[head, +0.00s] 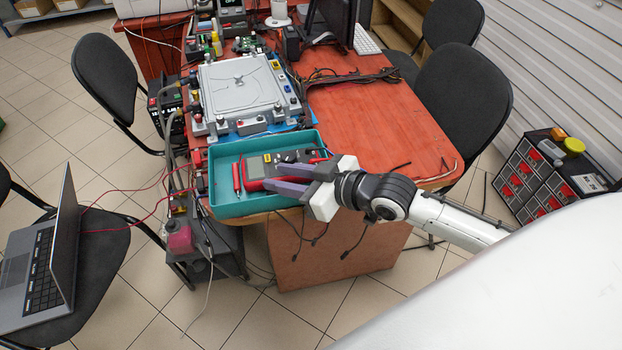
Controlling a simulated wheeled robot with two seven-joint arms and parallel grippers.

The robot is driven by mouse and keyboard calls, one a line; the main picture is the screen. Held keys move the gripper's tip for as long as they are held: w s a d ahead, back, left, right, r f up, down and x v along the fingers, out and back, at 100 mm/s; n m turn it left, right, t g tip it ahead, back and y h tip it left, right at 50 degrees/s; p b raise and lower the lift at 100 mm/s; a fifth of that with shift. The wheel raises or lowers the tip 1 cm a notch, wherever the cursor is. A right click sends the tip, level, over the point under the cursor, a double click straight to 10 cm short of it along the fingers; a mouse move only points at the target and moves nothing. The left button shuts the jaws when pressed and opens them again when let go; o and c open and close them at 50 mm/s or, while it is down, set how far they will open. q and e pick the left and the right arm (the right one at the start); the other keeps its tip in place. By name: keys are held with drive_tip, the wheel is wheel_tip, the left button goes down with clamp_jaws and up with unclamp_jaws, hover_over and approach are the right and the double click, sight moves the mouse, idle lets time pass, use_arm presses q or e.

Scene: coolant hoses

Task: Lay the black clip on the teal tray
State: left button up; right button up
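The teal tray (226,205) sits on the near left corner of the red table. In it are a red and grey multimeter (256,167) and a red probe (237,178). Small dark pieces (290,157) show at the back right of the tray; I cannot tell whether one is the black clip. My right gripper (270,176) reaches in from the right over the tray, its two grey-purple fingers apart, with red of the multimeter showing between them. I see no clip between the fingers. My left gripper is out of view.
A grey plate fixture (240,90) stands behind the tray. Dark cables (350,77) lie across the table, and loose leads (350,240) hang off its front edge. The red tabletop (365,125) right of the tray is mostly clear. A laptop (45,262) is on a chair at left.

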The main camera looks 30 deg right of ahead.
drive_tip(key=v, duration=1)
drive_tip(key=s+a+f+m+g+h, duration=0.1)
drive_tip(key=s+a+f+m+h, duration=0.1)
drive_tip(key=s+f, duration=0.5)
drive_tip(key=s+a+f+m+g+h, duration=0.1)
drive_tip(key=s+f, duration=0.5)
drive_tip(key=f, duration=1.1)
drive_tip(key=a+g+h, duration=0.1)
drive_tip(key=a, duration=0.1)
drive_tip(key=shift+s+a+m, duration=0.3)
drive_tip(key=shift+s+m, duration=0.1)
